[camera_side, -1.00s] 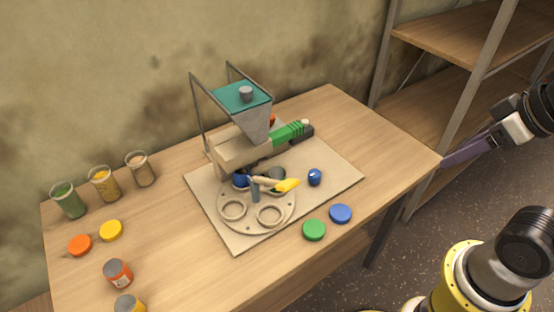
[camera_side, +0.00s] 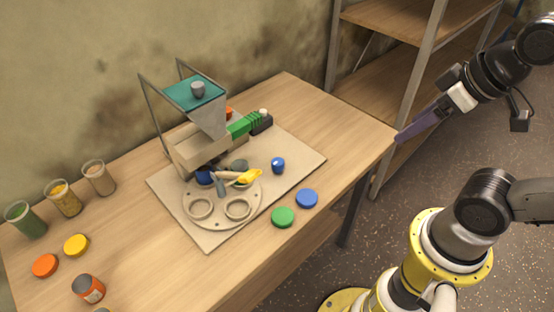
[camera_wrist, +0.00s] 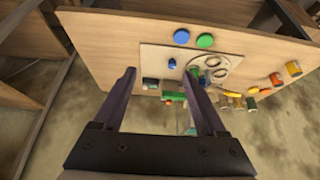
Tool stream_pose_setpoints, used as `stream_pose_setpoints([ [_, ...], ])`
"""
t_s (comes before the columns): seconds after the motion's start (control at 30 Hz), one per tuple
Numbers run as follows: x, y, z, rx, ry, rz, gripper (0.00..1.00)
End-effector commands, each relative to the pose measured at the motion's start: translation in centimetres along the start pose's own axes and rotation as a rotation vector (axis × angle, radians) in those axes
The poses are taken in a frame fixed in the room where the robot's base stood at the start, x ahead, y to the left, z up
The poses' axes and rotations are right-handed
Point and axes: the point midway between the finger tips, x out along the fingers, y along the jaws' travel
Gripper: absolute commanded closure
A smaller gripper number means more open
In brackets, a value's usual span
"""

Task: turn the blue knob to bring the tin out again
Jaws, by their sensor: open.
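The blue knob (camera_side: 278,165) stands on the right part of the beige base plate; it also shows in the wrist view (camera_wrist: 172,63). A round turntable (camera_side: 220,218) with ring holders sits on the plate, and two rings at the front are empty. A dark blue tin (camera_side: 203,177) is partly hidden at the back of the turntable, below the hopper (camera_side: 209,118). My gripper (camera_side: 399,137) is at the right corner of the table, well apart from the knob. In the wrist view my gripper (camera_wrist: 161,72) has its fingers spread with nothing between them.
A yellow-tipped lever (camera_side: 250,177) reaches over the turntable. Green (camera_side: 283,217) and blue (camera_side: 307,198) lids lie in front of the plate. Filled glasses (camera_side: 65,200), more lids and an orange tin (camera_side: 89,289) are at left. The tabletop right of the plate is clear.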

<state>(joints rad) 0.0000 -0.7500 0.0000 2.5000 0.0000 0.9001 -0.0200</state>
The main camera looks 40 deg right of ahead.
Motion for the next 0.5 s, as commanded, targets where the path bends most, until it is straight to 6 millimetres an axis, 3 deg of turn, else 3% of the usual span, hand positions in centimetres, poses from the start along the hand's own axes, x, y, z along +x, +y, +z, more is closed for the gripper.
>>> stream_pose_setpoints([
  [0.17,-0.5,0.0,-0.6,-0.151,0.012,0.001,0.26],
  [0.33,-1.7,0.0,-4.0,-0.380,0.030,0.005,0.26],
  [0.5,-1.3,-0.2,-8.4,-0.615,-0.004,-0.010,0.26],
])
